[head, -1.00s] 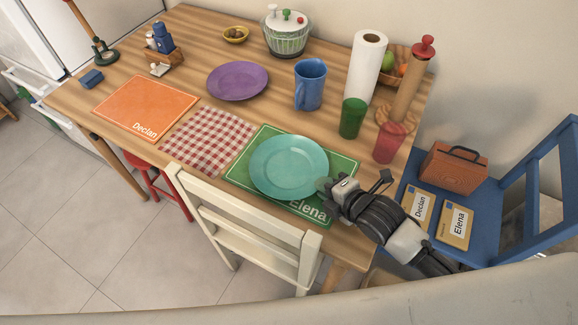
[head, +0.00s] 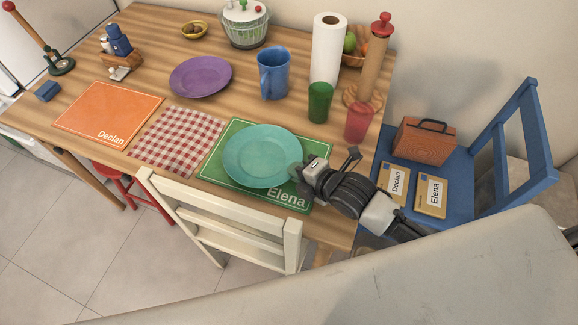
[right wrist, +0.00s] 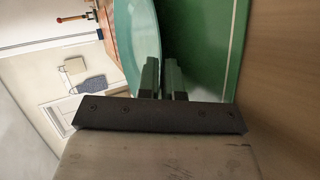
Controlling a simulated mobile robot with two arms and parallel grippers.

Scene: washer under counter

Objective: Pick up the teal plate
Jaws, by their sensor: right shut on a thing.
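The teal plate (head: 262,155) is over the green placemat marked Elena (head: 221,172) at the near right of the table. In the head view I cannot tell whether it rests on the mat or is slightly raised. My right gripper (head: 298,172) is shut on the plate's right rim. In the right wrist view the plate (right wrist: 131,40) reaches the closed fingers (right wrist: 161,80), with the green mat (right wrist: 195,45) beside it. The fingertips are partly hidden at the rim. My left gripper is not in view.
A red cup (head: 359,122), green cup (head: 320,102) and blue mug (head: 273,74) stand behind the plate. A purple plate (head: 200,76) lies farther left. A cream chair (head: 225,225) is at the near edge, and a blue chair (head: 450,165) stands to the right.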

